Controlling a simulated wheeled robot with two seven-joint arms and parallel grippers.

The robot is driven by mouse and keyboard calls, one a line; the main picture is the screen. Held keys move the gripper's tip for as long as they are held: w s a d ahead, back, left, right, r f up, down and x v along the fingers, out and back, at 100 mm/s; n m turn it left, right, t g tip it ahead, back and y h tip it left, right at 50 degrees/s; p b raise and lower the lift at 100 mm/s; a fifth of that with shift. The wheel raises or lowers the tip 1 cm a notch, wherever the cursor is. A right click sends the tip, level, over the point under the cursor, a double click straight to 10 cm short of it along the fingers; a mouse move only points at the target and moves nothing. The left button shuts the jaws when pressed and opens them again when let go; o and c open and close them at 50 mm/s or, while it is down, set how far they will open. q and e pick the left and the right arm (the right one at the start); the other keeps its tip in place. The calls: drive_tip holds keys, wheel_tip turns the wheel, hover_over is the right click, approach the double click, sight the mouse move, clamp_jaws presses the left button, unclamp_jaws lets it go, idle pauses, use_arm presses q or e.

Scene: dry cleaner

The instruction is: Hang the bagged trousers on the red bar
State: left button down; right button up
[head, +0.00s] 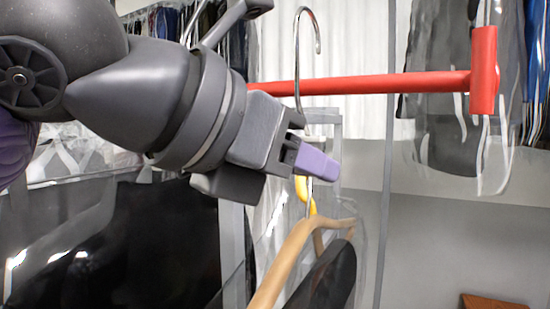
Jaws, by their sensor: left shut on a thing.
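The red bar (370,84) runs across the upper middle to a thick red end piece (484,70) at the right. My left gripper (315,165), with purple fingertips, is below the bar and shut on the neck of a hanger. The hanger's metal hook (298,70) rises upright in front of the bar, and its tip shows above the bar; I cannot tell the gap in depth. Below the gripper are the wooden hanger (283,262) and dark trousers (330,278) in a clear bag (362,240), partly out of frame. My right gripper is not in view.
Bagged dark clothes (450,110) hang behind the bar's right end. A large black bagged garment (120,240) fills the lower left. A yellow piece (302,192) shows just under the gripper. A brown object (490,302) is at the lower right.

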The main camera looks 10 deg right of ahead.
use_arm(q)
drive_tip(key=shift+s+r, duration=0.1)
drive_tip(key=shift+s, duration=0.15)
drive_tip(key=shift+w, duration=0.3)
drive_tip(key=shift+w+d, duration=0.5)
drive_tip(key=shift+w, duration=0.15)
drive_tip(key=shift+w+d+p, duration=0.1)
drive_tip(key=shift+w+p, duration=0.05)
drive_tip(key=shift+p, duration=0.15)
drive_tip(key=shift+w+d+p, duration=0.6)
drive_tip(key=shift+w+d, duration=0.2)
drive_tip(key=shift+w, duration=0.35)
drive_tip(key=shift+w+d+p, duration=0.6)
drive_tip(key=shift+w+d, duration=0.15)
drive_tip(key=shift+w, duration=0.35)
